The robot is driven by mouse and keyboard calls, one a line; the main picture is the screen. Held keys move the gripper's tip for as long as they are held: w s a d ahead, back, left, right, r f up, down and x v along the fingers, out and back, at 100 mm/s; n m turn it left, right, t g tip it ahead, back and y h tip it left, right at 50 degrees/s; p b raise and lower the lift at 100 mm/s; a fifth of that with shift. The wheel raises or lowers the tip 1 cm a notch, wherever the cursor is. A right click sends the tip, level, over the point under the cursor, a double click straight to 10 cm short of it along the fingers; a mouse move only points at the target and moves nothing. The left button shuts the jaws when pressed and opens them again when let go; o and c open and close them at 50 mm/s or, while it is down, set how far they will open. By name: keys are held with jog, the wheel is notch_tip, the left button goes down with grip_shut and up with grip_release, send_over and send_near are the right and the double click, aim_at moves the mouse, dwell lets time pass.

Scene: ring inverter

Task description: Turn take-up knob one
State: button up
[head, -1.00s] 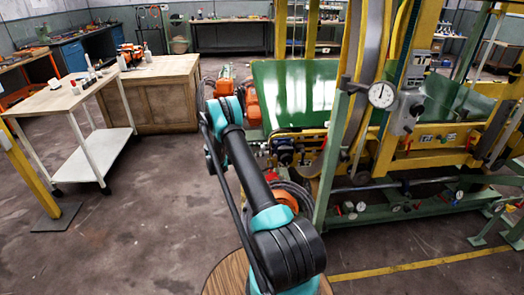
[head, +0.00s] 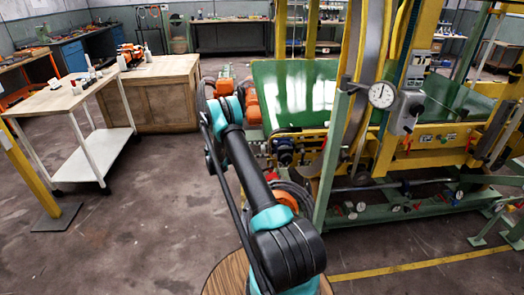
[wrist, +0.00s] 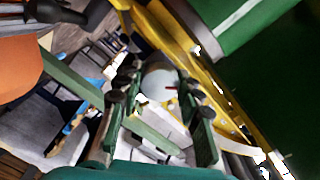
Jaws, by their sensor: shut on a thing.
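In the wrist view, a round pale grey knob (wrist: 158,82) with a small red mark on its face sits between the two green fingers of my gripper (wrist: 157,88). The dark pads at the fingertips close on it from both sides, so my gripper is shut on the knob. The knob stands in front of a yellow frame bar. In the head view, I cannot make out my gripper or this knob; my arm and the machine parts hide that area.
A white trolley (head: 88,140) and a wooden cabinet (head: 155,100) stand at the left. The floor between the trolley and my arm is clear.

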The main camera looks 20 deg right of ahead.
jog(key=shift+a, duration=0.15)
dwell(0.3)
jog(key=o, duration=1.2)
jog(key=shift+v, duration=3.7)
